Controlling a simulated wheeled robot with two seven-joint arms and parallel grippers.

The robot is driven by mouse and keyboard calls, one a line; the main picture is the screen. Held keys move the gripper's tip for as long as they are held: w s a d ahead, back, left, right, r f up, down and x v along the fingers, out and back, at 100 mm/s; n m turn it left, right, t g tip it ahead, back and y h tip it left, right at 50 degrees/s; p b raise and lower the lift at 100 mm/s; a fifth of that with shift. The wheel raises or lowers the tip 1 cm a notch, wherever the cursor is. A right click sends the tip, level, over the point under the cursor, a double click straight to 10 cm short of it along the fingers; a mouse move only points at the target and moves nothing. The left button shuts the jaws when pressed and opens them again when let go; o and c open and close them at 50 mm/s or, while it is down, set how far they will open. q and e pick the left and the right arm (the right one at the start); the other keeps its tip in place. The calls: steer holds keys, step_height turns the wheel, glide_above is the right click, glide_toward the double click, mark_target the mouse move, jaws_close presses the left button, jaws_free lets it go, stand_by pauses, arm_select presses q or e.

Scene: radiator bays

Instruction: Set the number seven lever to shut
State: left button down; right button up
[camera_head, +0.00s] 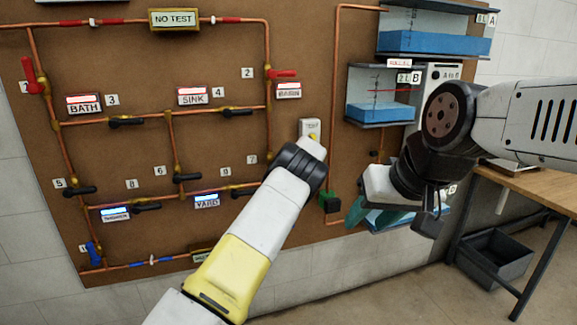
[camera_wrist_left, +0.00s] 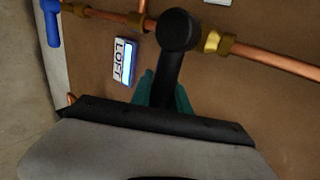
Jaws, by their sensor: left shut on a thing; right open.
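The number seven label (camera_head: 252,159) is on the brown pipe board in the head view, beside the right-hand vertical copper pipe. My left gripper (camera_head: 297,165) is just right of that label, and its body hides its fingers and the lever there. In the left wrist view, the teal fingers of my left gripper (camera_wrist_left: 165,90) are closed around the handle of a black lever (camera_wrist_left: 178,40). That handle stands roughly across its copper pipe. No number shows beside it in this view. My right gripper (camera_head: 368,218) is open and empty, right of the board's lower part.
Several other levers share the board, including a red one (camera_head: 283,73) and a black one (camera_head: 187,178). A LOFT label (camera_wrist_left: 123,62) and a blue lever (camera_wrist_left: 51,22) are near the held lever. Water tanks (camera_head: 432,42) are at upper right, a wooden table (camera_head: 535,182) at right.

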arm_select(q)
steer(key=shift+f, duration=0.15)
steer(key=c, duration=1.3)
jaws_free()
steer(key=shift+o, duration=0.2)
steer(key=v, duration=0.7)
steer(key=shift+s+r, duration=0.25)
steer(key=shift+s, duration=0.05)
